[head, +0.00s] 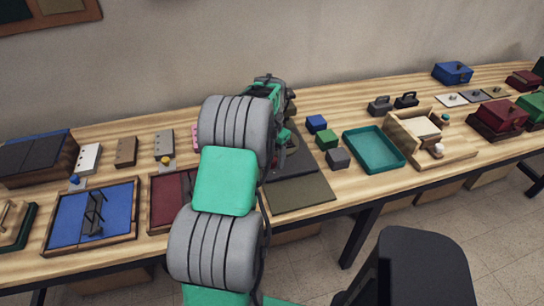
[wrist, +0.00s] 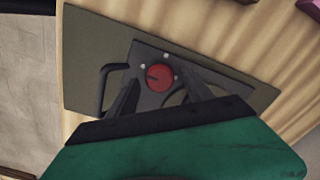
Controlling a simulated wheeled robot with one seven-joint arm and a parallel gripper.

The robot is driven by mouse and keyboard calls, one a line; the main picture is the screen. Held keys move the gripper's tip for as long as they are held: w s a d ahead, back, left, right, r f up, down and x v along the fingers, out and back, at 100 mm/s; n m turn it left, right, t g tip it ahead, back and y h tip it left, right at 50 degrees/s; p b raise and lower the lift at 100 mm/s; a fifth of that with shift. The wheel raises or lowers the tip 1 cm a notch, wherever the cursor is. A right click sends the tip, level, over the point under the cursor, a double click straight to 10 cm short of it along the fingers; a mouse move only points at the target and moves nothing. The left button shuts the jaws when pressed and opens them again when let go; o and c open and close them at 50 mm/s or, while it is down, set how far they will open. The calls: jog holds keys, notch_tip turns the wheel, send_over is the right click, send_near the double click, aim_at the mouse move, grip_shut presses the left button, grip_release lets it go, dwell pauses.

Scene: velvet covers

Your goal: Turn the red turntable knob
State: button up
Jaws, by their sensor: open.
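The red turntable knob (wrist: 160,77) shows in the wrist view as a round red disc with a dark mark on its face. It sits on a dark grey plate (wrist: 150,52) with small pale dots near it. My gripper (wrist: 162,88) is open, with one dark finger on each side of the knob in this view. I cannot tell whether either finger touches it or how high the gripper is above it.
An olive mat (head: 300,195) lies beside the turntable area. To its right are blue (head: 316,122), green (head: 327,139) and grey (head: 338,158) blocks and a teal tray (head: 374,149). Framed blue (head: 65,215) and red (head: 165,205) panels lie left of my arm.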

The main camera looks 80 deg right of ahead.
aim_at(272, 159)
notch_tip(272, 159, up, 8)
jog(key=shift+f+b, duration=0.1)
jog(key=shift+b, duration=0.35)
